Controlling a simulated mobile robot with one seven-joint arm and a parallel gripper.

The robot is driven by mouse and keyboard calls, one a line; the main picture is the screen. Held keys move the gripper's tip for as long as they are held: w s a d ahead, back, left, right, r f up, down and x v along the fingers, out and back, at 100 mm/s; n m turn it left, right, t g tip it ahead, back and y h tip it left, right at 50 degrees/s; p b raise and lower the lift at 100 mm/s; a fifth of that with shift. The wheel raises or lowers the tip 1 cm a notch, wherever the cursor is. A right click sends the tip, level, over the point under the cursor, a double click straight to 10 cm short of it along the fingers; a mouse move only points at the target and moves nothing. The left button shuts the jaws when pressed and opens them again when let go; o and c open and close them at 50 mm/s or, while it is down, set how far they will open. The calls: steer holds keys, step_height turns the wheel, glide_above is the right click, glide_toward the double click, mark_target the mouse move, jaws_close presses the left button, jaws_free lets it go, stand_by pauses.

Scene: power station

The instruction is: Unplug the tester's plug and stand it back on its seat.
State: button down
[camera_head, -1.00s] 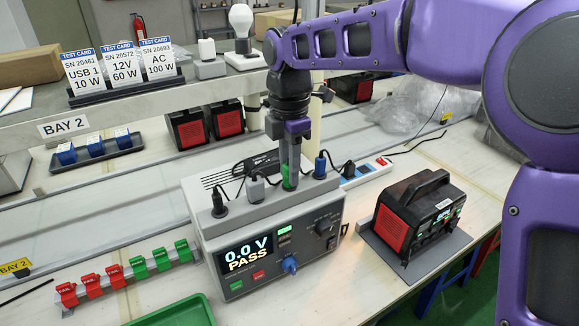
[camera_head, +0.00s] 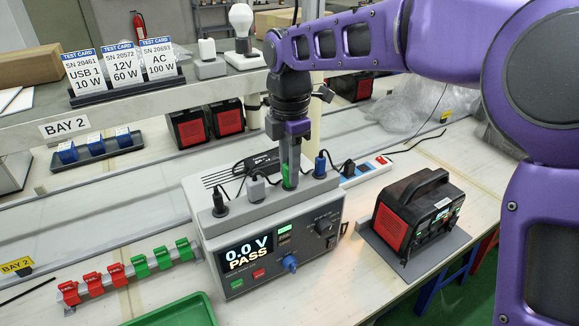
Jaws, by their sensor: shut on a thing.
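The tester (camera_head: 285,240) is a grey box on the bench, with a screen reading "0.0 V PASS". My gripper (camera_head: 289,181) points down at the tester's top and is shut on a green plug (camera_head: 287,185), which stands upright in the row there. The fingers hide most of the plug, and I cannot tell whether its base touches its seat. A black plug (camera_head: 220,207) and a grey plug (camera_head: 256,190) stand left of it, and a blue plug (camera_head: 320,166) stands right. The power station (camera_head: 415,215), black with a red side panel, sits on a grey base right of the tester.
A black plug (camera_head: 348,169) is at the tester's right end, before a white power strip (camera_head: 368,172). Red and green tags (camera_head: 126,272) line the bench at left, and a green tray (camera_head: 178,312) is in front. A shelf (camera_head: 150,105) with test cards runs behind.

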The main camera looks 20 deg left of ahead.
steer(key=c, duration=0.6)
jaws_free()
steer(key=shift+f, duration=0.1)
